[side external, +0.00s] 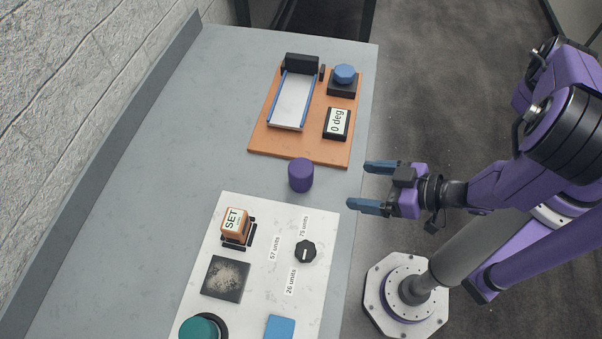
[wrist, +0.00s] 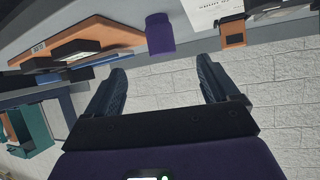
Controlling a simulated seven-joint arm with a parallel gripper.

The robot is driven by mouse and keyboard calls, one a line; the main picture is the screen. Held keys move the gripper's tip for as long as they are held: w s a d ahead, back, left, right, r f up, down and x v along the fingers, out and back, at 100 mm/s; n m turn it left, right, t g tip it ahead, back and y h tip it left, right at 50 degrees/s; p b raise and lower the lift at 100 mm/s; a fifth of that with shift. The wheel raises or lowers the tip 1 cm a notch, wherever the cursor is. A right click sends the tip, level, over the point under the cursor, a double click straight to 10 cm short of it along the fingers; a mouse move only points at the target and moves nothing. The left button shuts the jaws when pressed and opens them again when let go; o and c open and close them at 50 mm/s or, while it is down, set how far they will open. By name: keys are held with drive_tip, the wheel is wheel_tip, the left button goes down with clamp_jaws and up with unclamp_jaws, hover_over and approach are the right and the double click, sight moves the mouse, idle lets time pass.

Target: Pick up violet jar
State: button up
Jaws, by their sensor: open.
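The violet jar (side external: 301,175) is a short purple cylinder standing upright on the grey table, between the orange board and the white marble board. It also shows in the wrist view (wrist: 160,34), beyond the fingers and near the top middle. My gripper (side external: 368,187) is open and empty. In the side external view it is right of the jar, past the table's right edge, with its two fingers pointing left towards the jar. The fingers also show in the wrist view (wrist: 160,72), spread apart with nothing between them. The jar is apart from the fingers.
The orange board (side external: 259,143) carries a ramp, a blue knob (side external: 345,73) and a "0 deg" display (side external: 337,122). The marble board (side external: 262,210) carries an orange SET block (side external: 234,221), a black knob (side external: 306,251) and a dark square pad (side external: 225,279). The table's left side is bare.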

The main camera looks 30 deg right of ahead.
drive_tip(key=t+y, duration=0.1)
approach(293, 168)
drive_tip(key=w+f, duration=0.1)
drive_tip(key=w+a+f, duration=0.1)
drive_tip(key=w, duration=0.1)
drive_tip(key=w+f, duration=0.1)
drive_tip(key=f, duration=0.1)
drive_tip(key=shift+w+a, duration=0.25)
drive_tip(key=shift+w, duration=0.05)
drive_tip(key=shift+r+x, duration=0.1)
drive_tip(key=shift+x, duration=1.2)
drive_tip(key=shift+r+x, duration=0.15)
drive_tip(key=shift+x, duration=1.15)
drive_tip(key=shift+a, duration=0.15)
drive_tip(key=c, duration=1.2)
drive_tip(key=shift+r, duration=0.15)
